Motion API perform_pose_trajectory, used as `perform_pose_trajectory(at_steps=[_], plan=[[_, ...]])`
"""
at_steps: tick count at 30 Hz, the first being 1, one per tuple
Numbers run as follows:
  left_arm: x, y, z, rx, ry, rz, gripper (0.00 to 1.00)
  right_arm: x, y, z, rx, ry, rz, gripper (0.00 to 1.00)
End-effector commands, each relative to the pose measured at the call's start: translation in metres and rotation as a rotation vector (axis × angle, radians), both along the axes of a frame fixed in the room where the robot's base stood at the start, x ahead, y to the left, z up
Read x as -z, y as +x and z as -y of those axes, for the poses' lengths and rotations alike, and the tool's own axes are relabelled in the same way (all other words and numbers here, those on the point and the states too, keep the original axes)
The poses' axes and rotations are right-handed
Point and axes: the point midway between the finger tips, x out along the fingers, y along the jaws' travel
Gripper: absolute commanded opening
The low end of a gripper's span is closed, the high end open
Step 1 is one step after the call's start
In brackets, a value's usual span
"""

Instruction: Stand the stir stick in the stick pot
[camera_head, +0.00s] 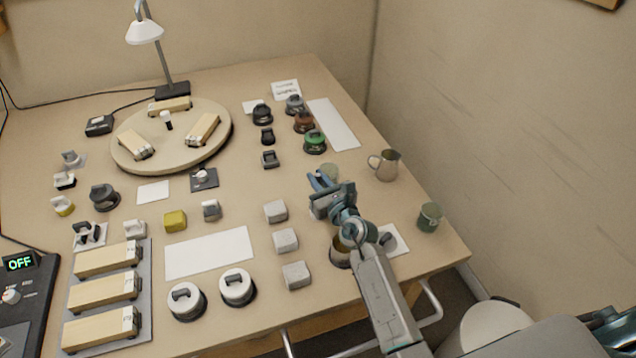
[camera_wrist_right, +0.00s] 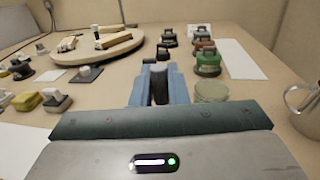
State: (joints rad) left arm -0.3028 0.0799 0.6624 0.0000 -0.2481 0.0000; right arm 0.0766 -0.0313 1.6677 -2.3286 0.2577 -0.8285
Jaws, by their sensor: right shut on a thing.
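My right gripper (camera_head: 321,181) reaches in from the lower right and is above the middle right of the bench. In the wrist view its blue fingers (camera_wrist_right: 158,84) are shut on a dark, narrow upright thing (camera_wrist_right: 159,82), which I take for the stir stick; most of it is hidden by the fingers. A small dark green pot (camera_head: 430,217) stands near the right edge, apart from the gripper; it may be the stick pot. A brown-rimmed cup (camera_head: 341,251) is partly hidden by my right arm. My left gripper is not in view.
A metal pitcher (camera_head: 384,165) stands right of the gripper. A pale green round thing (camera_wrist_right: 211,90) lies just beside the fingers. Dark, brown and green lidded pieces (camera_head: 314,142) stand beyond. Pale blocks (camera_head: 285,240) sit left of the arm. A round wooden board (camera_head: 172,160) is farther back.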

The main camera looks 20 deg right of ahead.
Motion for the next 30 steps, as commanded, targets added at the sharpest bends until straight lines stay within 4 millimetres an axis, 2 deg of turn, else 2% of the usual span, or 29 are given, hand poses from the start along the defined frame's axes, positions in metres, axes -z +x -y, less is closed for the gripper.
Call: perform_pose_trajectory(at_steps=[9, 10, 12, 13, 23, 26, 30], plan=[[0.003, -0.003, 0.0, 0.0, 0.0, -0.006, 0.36, 0.003, 0.0, 0.0, 0.0, 0.001, 0.0, 0.0], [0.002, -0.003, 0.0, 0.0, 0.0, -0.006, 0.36, 0.002, 0.0, 0.0, 0.0, 0.001, 0.001, 0.2], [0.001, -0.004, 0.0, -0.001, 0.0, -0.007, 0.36, 0.001, 0.0, 0.0, 0.0, 0.001, 0.001, 0.34], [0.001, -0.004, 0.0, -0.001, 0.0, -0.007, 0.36, 0.001, 0.0, 0.0, 0.0, 0.001, 0.001, 0.36], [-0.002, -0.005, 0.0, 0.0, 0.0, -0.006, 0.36, -0.003, 0.0, 0.0, 0.0, 0.0, 0.001, 0.36], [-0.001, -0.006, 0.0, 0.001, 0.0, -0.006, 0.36, -0.001, -0.011, 0.002, 0.0, 0.0, 0.0, 0.36], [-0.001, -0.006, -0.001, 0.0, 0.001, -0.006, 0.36, -0.001, -0.038, 0.007, -0.001, 0.001, -0.001, 0.36]])
